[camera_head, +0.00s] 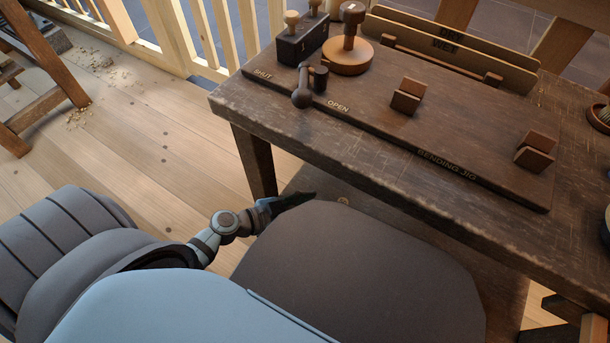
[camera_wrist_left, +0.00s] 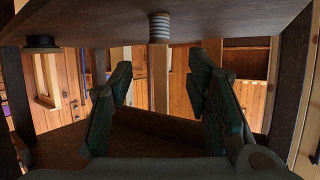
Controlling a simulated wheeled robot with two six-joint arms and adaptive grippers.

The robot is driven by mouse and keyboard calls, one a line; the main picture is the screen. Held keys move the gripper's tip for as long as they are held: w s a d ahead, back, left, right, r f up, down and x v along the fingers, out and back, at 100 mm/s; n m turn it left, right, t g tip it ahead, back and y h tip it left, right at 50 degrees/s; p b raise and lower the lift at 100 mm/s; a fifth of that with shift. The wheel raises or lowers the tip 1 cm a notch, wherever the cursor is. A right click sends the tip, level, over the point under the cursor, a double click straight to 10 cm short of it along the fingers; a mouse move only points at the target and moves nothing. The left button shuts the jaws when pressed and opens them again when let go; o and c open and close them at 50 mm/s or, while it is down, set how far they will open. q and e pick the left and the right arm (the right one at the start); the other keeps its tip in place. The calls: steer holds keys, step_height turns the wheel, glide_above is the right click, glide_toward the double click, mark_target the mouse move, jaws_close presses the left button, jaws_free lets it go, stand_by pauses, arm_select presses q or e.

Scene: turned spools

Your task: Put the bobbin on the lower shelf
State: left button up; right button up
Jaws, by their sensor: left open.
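The bobbin, pale with ridged bands, shows in the left wrist view (camera_wrist_left: 159,28), where the picture appears upside down. It stands on the wooden lower shelf (camera_wrist_left: 240,16). In the head view only a small pale round top (camera_head: 343,201), likely the bobbin's, shows on the lower shelf (camera_head: 310,182), close to my body. My left gripper (camera_head: 296,201) is under the tabletop, left of it. In the wrist view my left gripper (camera_wrist_left: 162,68) is open and empty, the bobbin beyond the gap between its fingers and apart from them. My right gripper is not in view.
The workbench top (camera_head: 235,100) carries a bending jig board (camera_head: 450,155) with wooden blocks. A round wooden piece (camera_head: 348,57) and a dark peg box (camera_head: 301,42) stand at its back. A bench leg (camera_head: 254,160) is near my left gripper. A dark round object (camera_wrist_left: 41,42) is also on the shelf.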

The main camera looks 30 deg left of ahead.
arm_select(q)
steer(key=shift+v, duration=1.05)
steer(key=d, duration=0.1)
steer(key=s+d+g, duration=0.1)
steer(key=d, duration=0.1)
steer(key=shift+s+d+g, duration=0.2)
steer(key=shift+s+g, duration=0.1)
steer(key=shift+s, duration=0.1)
steer(key=s+a+f+n+g+y, duration=0.6)
steer(key=s+a+f+n+y, duration=0.1)
steer(key=s+f, duration=0.5)
steer(key=shift+a+y, duration=0.9)
steer(key=shift+a, duration=0.05)
steer(key=shift+f, duration=0.1)
